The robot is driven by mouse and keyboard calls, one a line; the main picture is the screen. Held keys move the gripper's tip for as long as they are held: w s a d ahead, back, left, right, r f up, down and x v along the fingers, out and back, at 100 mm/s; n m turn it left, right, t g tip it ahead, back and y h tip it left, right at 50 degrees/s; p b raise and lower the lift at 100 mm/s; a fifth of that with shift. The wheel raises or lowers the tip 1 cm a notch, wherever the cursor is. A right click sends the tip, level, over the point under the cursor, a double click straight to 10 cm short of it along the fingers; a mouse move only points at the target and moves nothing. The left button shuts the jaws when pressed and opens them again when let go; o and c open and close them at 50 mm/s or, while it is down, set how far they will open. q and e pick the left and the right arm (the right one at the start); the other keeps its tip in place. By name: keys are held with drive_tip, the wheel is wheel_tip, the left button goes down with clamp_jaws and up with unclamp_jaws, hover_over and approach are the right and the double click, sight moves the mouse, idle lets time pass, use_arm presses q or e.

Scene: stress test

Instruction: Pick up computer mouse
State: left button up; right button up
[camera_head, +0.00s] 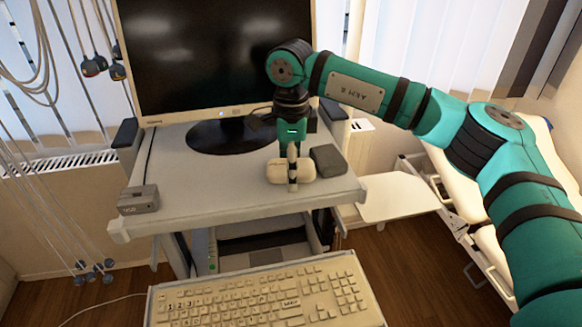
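The computer mouse (275,172) is a small beige, rounded shape on the upper shelf of the cart, in front of the monitor's base. My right gripper (293,178) points straight down at it. One finger runs down in front of the mouse's near side. The other finger is hidden behind it, so I cannot tell whether the fingers press on it. The mouse looks level and at the shelf surface; I see no clear gap under it. My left gripper is not in view.
A dark grey box (329,160) stands close to the right of the mouse. A monitor (200,60) on a dark round base (215,138) is behind. A grey device (138,200) lies at the shelf's left. The cart shelf (210,193) is clear between them. A keyboard (260,298) sits lower in front.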

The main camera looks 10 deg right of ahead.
drive_tip(key=c, duration=1.3)
drive_tip(key=shift+r, duration=0.15)
